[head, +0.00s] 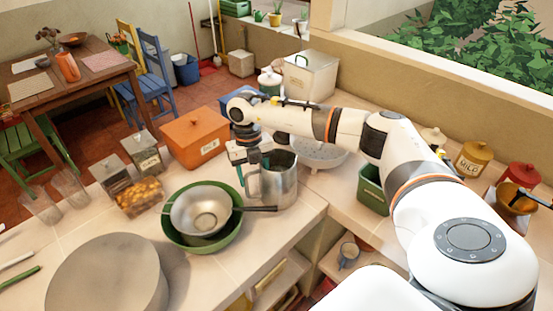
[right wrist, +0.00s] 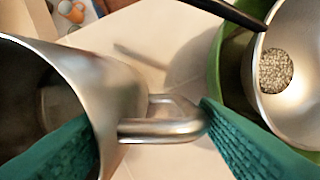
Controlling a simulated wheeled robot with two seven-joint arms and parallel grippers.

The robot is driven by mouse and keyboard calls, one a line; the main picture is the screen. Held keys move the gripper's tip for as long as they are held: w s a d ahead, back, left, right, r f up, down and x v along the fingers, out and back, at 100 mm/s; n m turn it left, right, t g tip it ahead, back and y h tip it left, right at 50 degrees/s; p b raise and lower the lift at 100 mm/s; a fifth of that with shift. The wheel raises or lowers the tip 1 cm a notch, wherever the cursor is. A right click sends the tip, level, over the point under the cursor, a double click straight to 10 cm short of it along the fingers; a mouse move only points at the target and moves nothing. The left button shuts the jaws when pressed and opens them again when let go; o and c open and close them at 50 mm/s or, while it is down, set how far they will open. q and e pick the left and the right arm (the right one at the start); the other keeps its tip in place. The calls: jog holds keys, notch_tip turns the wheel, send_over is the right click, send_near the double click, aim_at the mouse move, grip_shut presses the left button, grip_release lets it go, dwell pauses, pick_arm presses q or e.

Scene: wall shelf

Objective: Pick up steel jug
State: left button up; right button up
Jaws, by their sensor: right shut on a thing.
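The steel jug (head: 281,184) is at the counter's inner corner, right of the green bowl, and looks upright. My right gripper (head: 252,168) comes down on the jug's left, at its handle side, and is shut on it. In the right wrist view the jug (right wrist: 75,85) fills the left, with its open mouth and its handle (right wrist: 165,128) between the teal fingers (right wrist: 160,135). Where the left finger touches is partly hidden. I cannot tell whether the jug's base rests on the counter. My left gripper is not in view.
A steel strainer pan (head: 200,212) lies in a green bowl (head: 237,235), its dark handle reaching towards the jug. An orange tin (head: 196,140) and glass jars (head: 141,152) stand behind left. A white colander (head: 322,155) and green box (head: 372,190) are right. The counter's front edge is close.

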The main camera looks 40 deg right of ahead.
jog(key=shift+w, duration=0.15)
grip_shut()
jog(key=shift+r, duration=0.2)
jog(key=shift+r, duration=0.35)
jog(key=shift+r+b, duration=1.55)
jog(key=shift+r, duration=3)
jog(key=o, duration=1)
grip_release()
jog(key=shift+c, duration=0.2)
grip_shut()
